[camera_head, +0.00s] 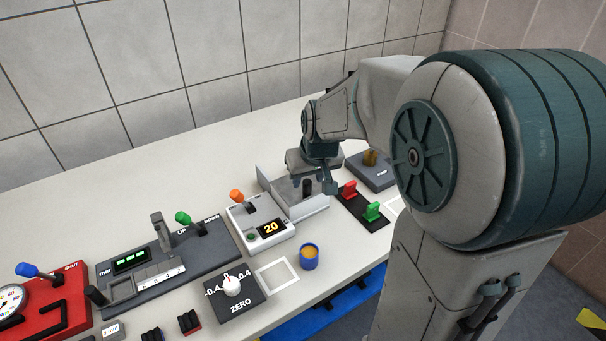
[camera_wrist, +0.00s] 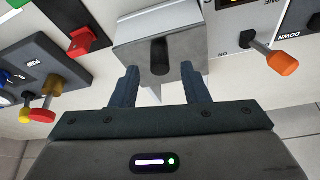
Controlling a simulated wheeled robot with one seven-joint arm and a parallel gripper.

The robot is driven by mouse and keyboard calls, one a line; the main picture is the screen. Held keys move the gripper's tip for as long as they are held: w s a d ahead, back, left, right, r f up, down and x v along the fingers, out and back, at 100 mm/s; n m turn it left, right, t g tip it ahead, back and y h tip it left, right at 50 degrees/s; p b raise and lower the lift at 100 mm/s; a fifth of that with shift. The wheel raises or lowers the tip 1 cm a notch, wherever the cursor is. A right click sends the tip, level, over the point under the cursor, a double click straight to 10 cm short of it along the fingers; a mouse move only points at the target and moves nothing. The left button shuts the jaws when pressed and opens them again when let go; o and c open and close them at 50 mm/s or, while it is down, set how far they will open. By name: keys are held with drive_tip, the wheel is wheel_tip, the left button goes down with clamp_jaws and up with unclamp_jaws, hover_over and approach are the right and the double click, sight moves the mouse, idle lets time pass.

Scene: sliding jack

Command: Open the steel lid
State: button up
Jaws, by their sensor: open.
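The steel lid (camera_wrist: 130,42) is a grey metal piece with a dark knob or handle (camera_wrist: 158,52) on it, seen in the wrist view at top middle. In the head view the grey and white box with the lid (camera_head: 292,206) stands mid-bench, with the dark knob (camera_head: 307,187) near its front; part of it is hidden by my gripper (camera_head: 316,176). In the wrist view my gripper (camera_wrist: 158,82) is open, with one finger on each side of the knob's line. I cannot tell whether the fingers touch the lid. The lid looks shut, but its far side is hidden.
Left of the box is a white unit with an orange lever (camera_head: 236,195) and a "20" display. Right are red (camera_head: 348,188) and green (camera_head: 372,211) switches and a grey box with a yellow knob (camera_head: 370,158). A blue cup (camera_head: 309,259) stands in front.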

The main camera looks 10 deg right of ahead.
drive_tip(key=shift+x, duration=1.35)
